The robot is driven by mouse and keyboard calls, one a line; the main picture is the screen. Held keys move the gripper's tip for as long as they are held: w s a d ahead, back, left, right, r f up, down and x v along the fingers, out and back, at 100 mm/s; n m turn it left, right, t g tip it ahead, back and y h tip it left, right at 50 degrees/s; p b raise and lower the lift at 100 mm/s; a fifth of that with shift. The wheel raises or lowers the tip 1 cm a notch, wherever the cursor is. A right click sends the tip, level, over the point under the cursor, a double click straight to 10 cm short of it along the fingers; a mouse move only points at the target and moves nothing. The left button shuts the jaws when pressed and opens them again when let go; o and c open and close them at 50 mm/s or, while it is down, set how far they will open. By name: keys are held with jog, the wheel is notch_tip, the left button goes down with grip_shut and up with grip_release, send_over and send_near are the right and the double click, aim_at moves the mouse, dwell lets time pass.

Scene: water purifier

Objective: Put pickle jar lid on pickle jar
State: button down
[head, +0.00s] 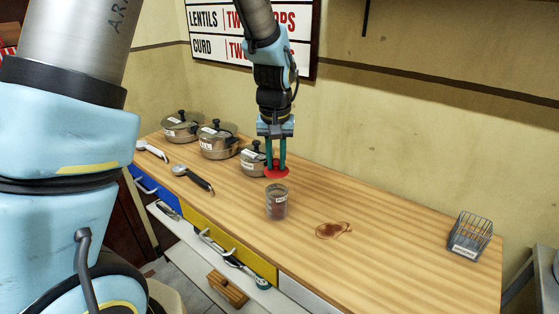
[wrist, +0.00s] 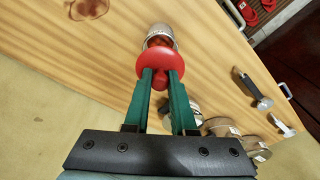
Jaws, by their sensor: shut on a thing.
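The pickle jar (head: 277,205) is a clear glass jar with reddish-brown contents and a white label, standing upright on the wooden counter. My gripper (head: 276,168) is shut on the red pickle jar lid (head: 276,173) and holds it just above the jar, with a gap between them in the head view. In the wrist view the red lid (wrist: 158,64) hangs between my green fingertips (wrist: 161,74). It partly covers the jar (wrist: 160,33) behind it, whose rim and near side are partly hidden.
Lidded steel pots (head: 217,140) stand along the wall at the left. A ladle (head: 193,179) lies left of the jar. A brown spill (head: 333,230) lies to its right. A wire basket (head: 470,236) stands at the far right. Drawers below (head: 228,245) hang open.

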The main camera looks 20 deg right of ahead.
aim_at(276, 171)
jog(key=shift+f+b, duration=1.7)
jog(key=shift+f, duration=0.75)
jog(key=shift+f, duration=0.65)
jog(key=c, duration=1)
grip_release()
jog(key=shift+s+a+r+p, duration=0.1)
jog(key=shift+s+r+p, duration=0.1)
jog(key=shift+r+p, duration=1.45)
jog(key=shift+s+a+r+p, duration=0.1)
jog(key=shift+s+r+p, duration=0.1)
jog(key=shift+r+p, duration=1.4)
jog(key=shift+s+a+r+p, duration=0.15)
jog(key=shift+r+p, duration=0.75)
jog(key=shift+r, duration=1.4)
